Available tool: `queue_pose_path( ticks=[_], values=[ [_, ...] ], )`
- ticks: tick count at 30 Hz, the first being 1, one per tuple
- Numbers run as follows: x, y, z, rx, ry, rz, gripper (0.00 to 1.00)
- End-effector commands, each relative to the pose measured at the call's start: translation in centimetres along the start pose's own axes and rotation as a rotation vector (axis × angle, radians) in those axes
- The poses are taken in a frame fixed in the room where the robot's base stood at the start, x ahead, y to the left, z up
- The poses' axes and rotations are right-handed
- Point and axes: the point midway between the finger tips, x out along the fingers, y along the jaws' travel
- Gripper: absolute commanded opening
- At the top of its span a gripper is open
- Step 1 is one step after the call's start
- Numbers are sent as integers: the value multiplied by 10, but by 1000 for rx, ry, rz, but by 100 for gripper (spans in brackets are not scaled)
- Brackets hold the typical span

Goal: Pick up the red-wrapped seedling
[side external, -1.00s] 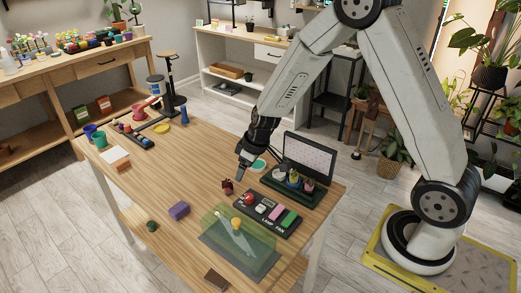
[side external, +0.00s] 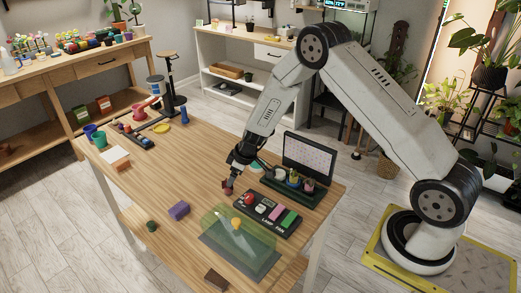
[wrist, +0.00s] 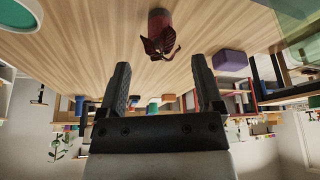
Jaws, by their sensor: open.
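The red-wrapped seedling (side external: 228,188) stands on the wooden table (side external: 175,180), left of the black switch panel. In the wrist view its red wrap (wrist: 159,20) and dark red leaves show upper centre, ahead of the fingertips. My gripper (wrist: 160,62) is open, with its two black fingers to either side of the seedling's line and nothing between them. In the side view my gripper (side external: 232,176) is just above the seedling and overlaps its top; I cannot tell from there whether they touch.
The switch panel (side external: 262,218) and a dark tray with small pots (side external: 314,199) lie to the right. A transparent green box (side external: 255,256) is in front, a purple block (side external: 179,211) front left. A teal-topped round dish (wrist: 8,18) is close by. The table's middle left is clear.

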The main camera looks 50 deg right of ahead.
Motion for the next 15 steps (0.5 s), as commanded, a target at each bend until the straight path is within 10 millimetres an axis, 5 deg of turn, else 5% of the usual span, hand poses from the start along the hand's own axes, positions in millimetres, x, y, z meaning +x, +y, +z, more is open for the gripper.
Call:
queue_pose_path(
  ticks=[15],
  values=[
    [18, 0, 0, -1, -1, 0, 85]
  ],
)
